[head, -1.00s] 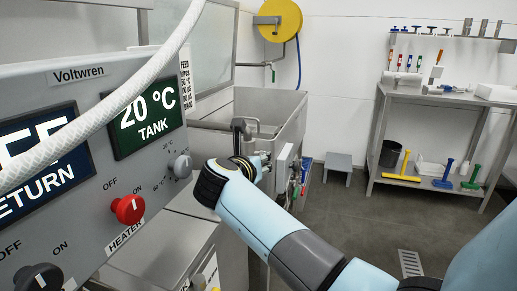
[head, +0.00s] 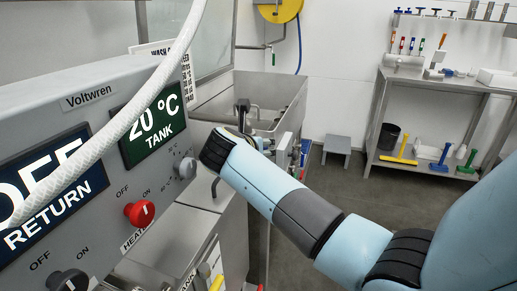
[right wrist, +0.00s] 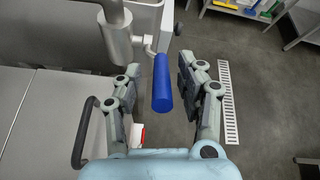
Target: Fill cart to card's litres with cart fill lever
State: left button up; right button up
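A blue cylindrical handle (right wrist: 162,84) hangs on a bent metal rod from a steel valve body and pipe (right wrist: 117,35) in the right wrist view. No label shows on it. My right gripper (right wrist: 160,80) is open, one finger on each side of the handle, with a gap on both sides. In the head view my right arm reaches in from the right, and its wrist hides most of the gripper. My left gripper is in neither view. I see no cart or litres card that I can identify.
A grey control panel (head: 98,188) with a red heater knob (head: 139,213) and a white hose (head: 130,110) fills the left. A steel tank (head: 280,100) stands behind my wrist. A stool (head: 337,148) and shelf bench (head: 440,85) stand beyond open floor.

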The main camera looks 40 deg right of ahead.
jog(key=shift+s, duration=0.2)
jog(key=shift+a+r, duration=0.1)
jog(key=shift+s+a+r, duration=0.1)
jog(key=shift+a, duration=0.2)
jog(key=v, duration=0.6)
jog(key=shift+s+a+r, duration=0.2)
dwell(6.6)
